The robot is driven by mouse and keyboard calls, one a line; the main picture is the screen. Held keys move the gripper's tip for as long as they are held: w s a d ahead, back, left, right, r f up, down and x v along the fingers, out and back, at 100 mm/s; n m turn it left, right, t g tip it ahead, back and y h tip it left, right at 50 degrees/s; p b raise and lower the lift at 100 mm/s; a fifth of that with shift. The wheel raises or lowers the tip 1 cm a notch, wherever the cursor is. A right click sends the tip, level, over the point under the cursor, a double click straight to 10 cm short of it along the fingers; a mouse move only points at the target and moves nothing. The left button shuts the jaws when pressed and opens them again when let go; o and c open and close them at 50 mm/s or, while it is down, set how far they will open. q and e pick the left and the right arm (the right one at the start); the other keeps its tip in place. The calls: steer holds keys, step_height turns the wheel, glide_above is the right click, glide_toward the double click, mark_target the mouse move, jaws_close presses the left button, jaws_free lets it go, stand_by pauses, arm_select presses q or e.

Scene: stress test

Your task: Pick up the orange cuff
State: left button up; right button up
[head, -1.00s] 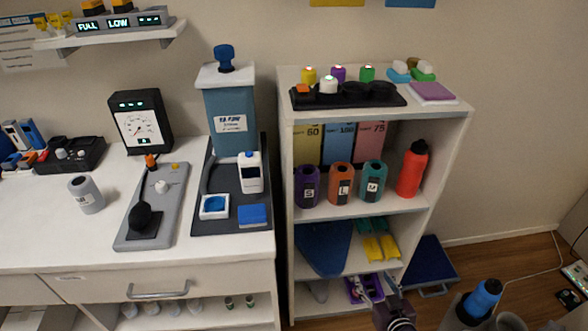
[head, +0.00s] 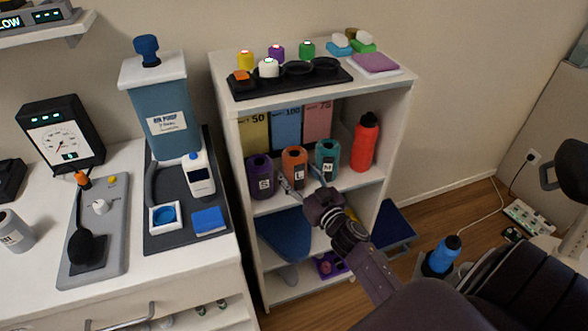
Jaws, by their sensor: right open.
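The orange cuff (head: 295,160), a rolled cylinder labelled "L", stands upright on the middle shelf of the white shelf unit (head: 262,208). The purple cuff (head: 260,180), labelled "S", is to its left and the teal cuff (head: 327,155), labelled "M", is to its right. My right gripper (head: 302,180) is open and empty at the front of that shelf. Its fingers are spread in front of the orange cuff's lower part, one toward the purple cuff and one toward the teal cuff. I cannot tell whether they touch anything. My left gripper is not in view.
A red bottle (head: 364,142) stands to the right of the teal cuff. Upright folders (head: 286,125) are behind the cuffs. The shelf unit's top board is close above. A counter with a blue pump canister (head: 168,122) is at the left.

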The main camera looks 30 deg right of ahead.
steer(key=shift+w+d, duration=0.1)
steer(key=shift+w, duration=0.55)
steer(key=shift+c, duration=0.5)
steer(key=c, duration=0.8)
steer(key=shift+c, duration=0.2)
steer(key=shift+r, duration=0.1)
